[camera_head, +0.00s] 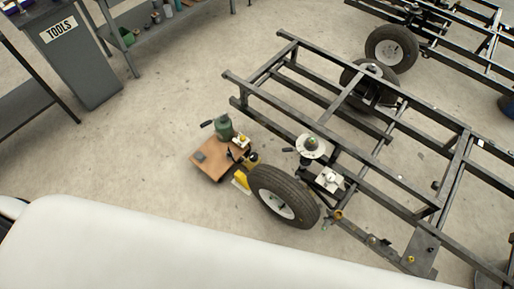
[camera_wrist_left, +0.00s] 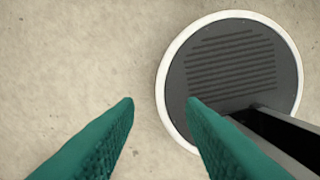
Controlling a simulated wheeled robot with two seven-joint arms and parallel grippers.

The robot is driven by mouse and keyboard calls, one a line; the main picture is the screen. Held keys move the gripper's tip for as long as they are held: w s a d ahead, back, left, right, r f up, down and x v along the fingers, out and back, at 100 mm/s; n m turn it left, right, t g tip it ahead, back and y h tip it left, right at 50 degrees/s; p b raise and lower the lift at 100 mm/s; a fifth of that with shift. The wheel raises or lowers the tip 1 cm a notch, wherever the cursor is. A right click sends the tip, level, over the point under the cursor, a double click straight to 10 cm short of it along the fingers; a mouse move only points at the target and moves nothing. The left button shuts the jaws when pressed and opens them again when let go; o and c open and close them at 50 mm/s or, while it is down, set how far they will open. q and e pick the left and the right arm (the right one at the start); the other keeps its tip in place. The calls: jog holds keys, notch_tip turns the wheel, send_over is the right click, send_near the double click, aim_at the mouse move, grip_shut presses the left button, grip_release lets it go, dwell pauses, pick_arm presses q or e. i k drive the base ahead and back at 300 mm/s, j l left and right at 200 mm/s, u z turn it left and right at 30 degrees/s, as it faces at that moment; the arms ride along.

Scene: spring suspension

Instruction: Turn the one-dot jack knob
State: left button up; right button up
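In the head view a green canister-like device (camera_head: 224,127) with a dark side handle stands at a brown board (camera_head: 212,164) on the floor. Which of these is the one-dot jack knob I cannot tell; no dot markings are readable. My right gripper is not in view.
A dark steel trailer frame (camera_head: 300,92) fills the right side, with a tyre (camera_head: 283,195) at its near side. A yellow part (camera_head: 242,180) lies between tyre and board. A grey tool cabinet (camera_head: 82,62) stands at upper left. Concrete floor is clear left of the board.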

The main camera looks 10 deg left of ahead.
aim_at(253, 156)
jog(key=i+j+z, duration=0.1)
jog(key=j+z, duration=0.3)
jog(key=j, duration=0.55)
jog(key=k+j+z, duration=0.1)
jog(key=j+z, duration=0.3)
jog(key=j, duration=0.5)
